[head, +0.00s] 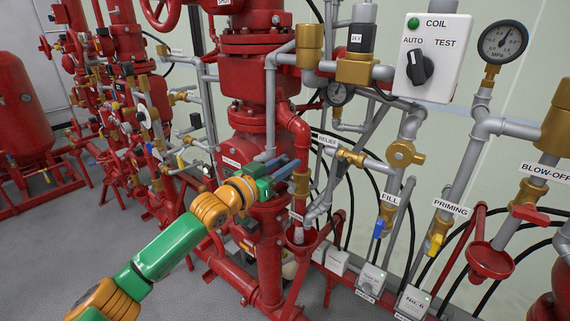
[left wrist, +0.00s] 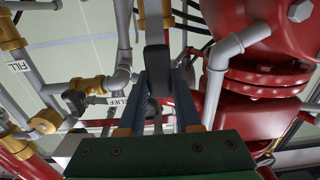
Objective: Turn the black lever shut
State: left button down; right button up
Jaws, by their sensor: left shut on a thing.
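The black lever (left wrist: 156,62) shows in the left wrist view as a dark upright bar between the two blue-grey fingers of my left gripper (left wrist: 158,95). The fingers are shut on it. A brass fitting shows just above it. In the head view my left gripper (head: 290,168) reaches in from the lower left, in front of the red riser pipe and left of the RELIEF label (head: 326,140). There the lever cannot be made out clearly, and its angle is hard to judge. My right gripper is not in view.
Red riser pipes (head: 258,92) and grey pipes crowd around my gripper. To the right are a blue-handled FILL valve (head: 380,227), a yellow-handled PRIMING valve (head: 436,241) and the COIL switch box (head: 432,55). Grey floor (head: 60,230) is open at the lower left.

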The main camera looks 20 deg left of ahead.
pick_arm(q)
jog(key=shift+d, duration=0.15)
dwell(0.3)
jog(key=s+d+f+m, duration=0.3)
jog(key=d+f+m, duration=0.5)
jog(key=m, duration=1)
jog(key=shift+f, duration=0.6)
jog(key=shift+d+f+b, duration=0.1)
jog(key=shift+b, duration=0.2)
jog(key=c, duration=0.6)
grip_release()
jog(key=shift+s, duration=0.1)
